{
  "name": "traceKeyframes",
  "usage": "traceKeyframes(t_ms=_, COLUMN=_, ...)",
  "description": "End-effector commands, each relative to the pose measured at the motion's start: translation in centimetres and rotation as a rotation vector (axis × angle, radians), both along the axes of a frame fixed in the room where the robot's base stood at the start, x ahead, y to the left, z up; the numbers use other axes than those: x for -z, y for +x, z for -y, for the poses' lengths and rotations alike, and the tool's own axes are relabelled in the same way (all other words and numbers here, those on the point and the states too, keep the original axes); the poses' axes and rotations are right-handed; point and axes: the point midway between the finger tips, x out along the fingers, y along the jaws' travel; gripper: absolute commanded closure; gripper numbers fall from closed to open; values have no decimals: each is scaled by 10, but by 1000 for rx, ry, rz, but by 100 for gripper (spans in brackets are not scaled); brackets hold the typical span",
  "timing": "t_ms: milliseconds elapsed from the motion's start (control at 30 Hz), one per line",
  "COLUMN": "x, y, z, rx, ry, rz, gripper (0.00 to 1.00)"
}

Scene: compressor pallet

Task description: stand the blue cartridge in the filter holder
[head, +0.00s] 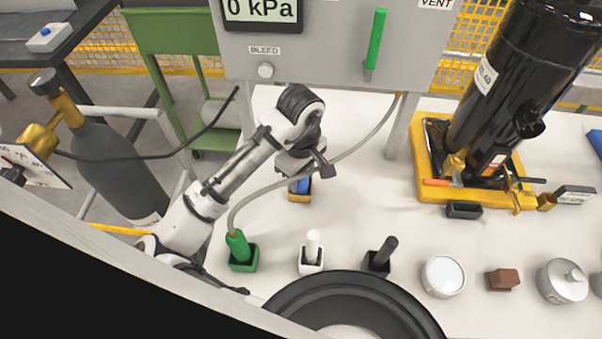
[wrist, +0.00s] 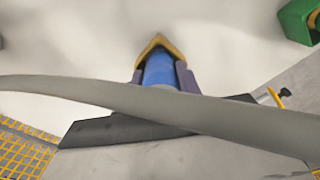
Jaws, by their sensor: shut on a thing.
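My gripper (head: 304,176) points down over the white bench, below the grey panel in the head view. It is shut on the blue cartridge (head: 304,186), which also shows between the two fingers in the wrist view (wrist: 159,69). The yellow filter holder (head: 299,198) is directly under the cartridge; its pointed yellow rim shows just beyond the cartridge in the wrist view (wrist: 157,42). The cartridge's lower end is hidden, so I cannot tell how deep it sits or whether it touches the holder's floor.
A grey hose (head: 350,151) passes close by my gripper and crosses the wrist view (wrist: 120,95). Green (head: 243,262), white (head: 311,262) and black (head: 376,263) holders stand nearer. A black cylinder (head: 510,80) on a yellow base stands right. The bench between is clear.

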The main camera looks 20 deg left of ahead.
Motion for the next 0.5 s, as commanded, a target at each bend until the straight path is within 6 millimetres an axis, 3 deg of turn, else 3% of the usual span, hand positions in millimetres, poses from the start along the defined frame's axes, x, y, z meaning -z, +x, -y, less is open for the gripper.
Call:
traceKeyframes(t_ms=267, x=6, y=0, z=0, rx=0, ry=-1, rz=0, gripper=90)
traceKeyframes(t_ms=300, x=6, y=0, z=0, rx=0, ry=-1, rz=0, gripper=63)
traceKeyframes(t_ms=500, x=6, y=0, z=0, rx=0, ry=-1, rz=0, gripper=38)
